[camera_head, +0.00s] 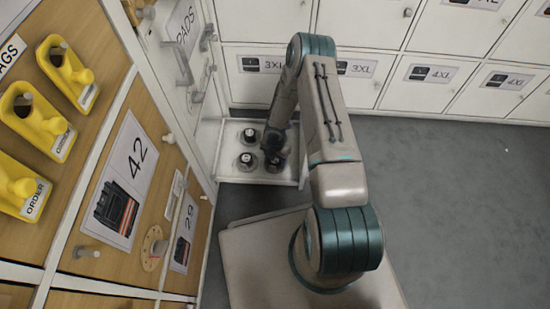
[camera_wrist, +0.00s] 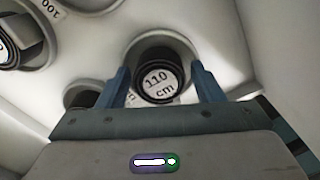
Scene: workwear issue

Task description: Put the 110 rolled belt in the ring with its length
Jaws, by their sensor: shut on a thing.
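The 110 rolled belt (camera_wrist: 158,82) is a black roll with a white top marked "110 cm". In the wrist view it sits between the two fingers of my gripper (camera_wrist: 163,88), which is shut on it. A pale round ring (camera_wrist: 188,52) surrounds the belt's far side; I cannot tell how deep the belt is in it. A label beside this ring is mostly hidden by the belt and fingers. In the head view my gripper (camera_head: 274,150) is low over the right part of the white drawer (camera_head: 285,172).
Another rolled belt (camera_wrist: 8,48) stands at the left of the wrist view, near a "100" label (camera_wrist: 48,10). Two belts (camera_head: 249,134) (camera_head: 246,160) show in the drawer's left part. Cabinet doors (camera_head: 400,82) stand behind; a wooden panel with yellow holders (camera_head: 65,72) is left.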

